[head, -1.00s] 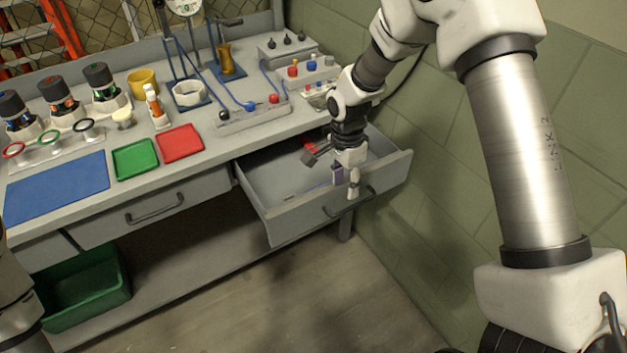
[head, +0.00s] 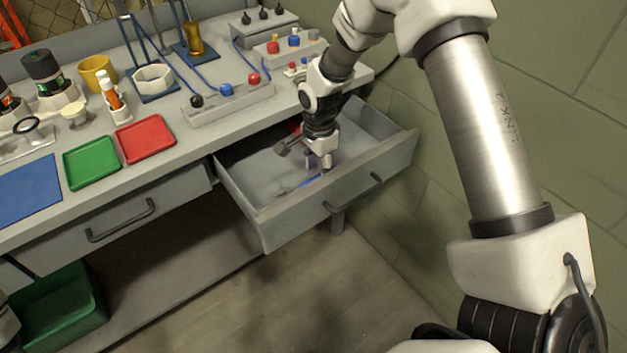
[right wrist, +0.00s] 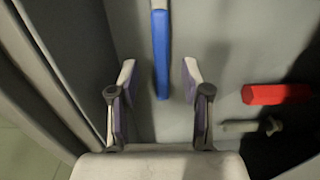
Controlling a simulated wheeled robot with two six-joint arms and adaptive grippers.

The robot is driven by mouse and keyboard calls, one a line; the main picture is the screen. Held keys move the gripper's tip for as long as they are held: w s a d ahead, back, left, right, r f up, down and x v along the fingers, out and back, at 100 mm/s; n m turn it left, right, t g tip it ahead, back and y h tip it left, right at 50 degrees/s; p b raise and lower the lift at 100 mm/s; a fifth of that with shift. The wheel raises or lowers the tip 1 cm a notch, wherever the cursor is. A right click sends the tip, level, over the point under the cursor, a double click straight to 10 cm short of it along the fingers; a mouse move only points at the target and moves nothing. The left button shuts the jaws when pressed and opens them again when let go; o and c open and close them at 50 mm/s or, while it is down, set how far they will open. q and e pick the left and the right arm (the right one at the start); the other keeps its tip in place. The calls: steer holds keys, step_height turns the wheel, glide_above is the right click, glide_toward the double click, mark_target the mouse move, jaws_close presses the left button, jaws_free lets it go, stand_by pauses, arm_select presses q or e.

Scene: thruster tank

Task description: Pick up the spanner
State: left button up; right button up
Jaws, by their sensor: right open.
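A tool with a blue handle (right wrist: 161,52), seemingly the spanner, lies on the floor of the open drawer (head: 262,213). Its grey part runs out of the top of the right wrist view, so its far end is hidden there. A bit of its blue (head: 310,181) shows in the head view. My right gripper (head: 318,163) is inside the drawer, pointing down. It is open and empty. In the right wrist view my right gripper's fingers (right wrist: 158,76) are on either side of the handle's line, apart from it.
A red object (right wrist: 276,94) and a grey bolt-like piece (right wrist: 252,126) lie to the right in the drawer. The workbench above holds a red tray (head: 146,139), a green tray (head: 91,162) and a connector block (head: 228,103). A green wall stands close on the right.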

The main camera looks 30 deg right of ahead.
step_height(320, 180, down, 2)
steer(key=shift+w+f, duration=0.15)
steer(key=shift+f, duration=0.05)
steer(key=shift+r, duration=0.1)
jaws_close()
